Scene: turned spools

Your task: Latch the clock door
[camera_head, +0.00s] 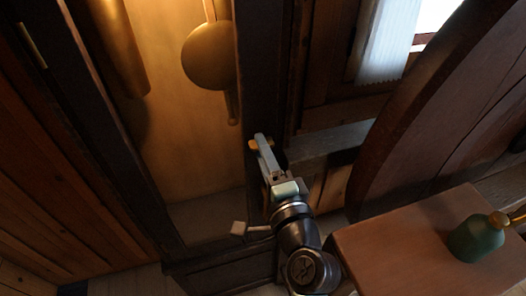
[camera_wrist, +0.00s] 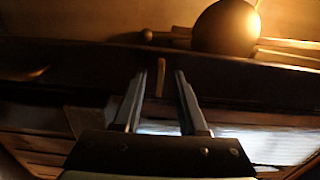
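The tall dark-framed clock door (camera_head: 110,150) fills the left of the head view, with a brass pendulum bob (camera_head: 208,55) and a brass weight (camera_head: 120,45) showing within its frame. The door looks in line with the case, but I cannot tell if it is fully shut. A small brass latch (camera_head: 254,145) sits on the dark right-hand upright, partly hidden by my gripper (camera_head: 262,139). In the wrist view the latch (camera_wrist: 160,78) stands between the two fingertips of my gripper (camera_wrist: 160,76). The fingers are open, with a gap on each side of the latch.
A wooden table (camera_head: 405,245) stands at lower right, bearing a green bottle-like object (camera_head: 476,238) with a brass-coloured top. A large curved dark wooden piece (camera_head: 430,100) rises behind it. A curtained window (camera_head: 390,38) is at upper right. A brass hinge (camera_head: 32,45) is at far left.

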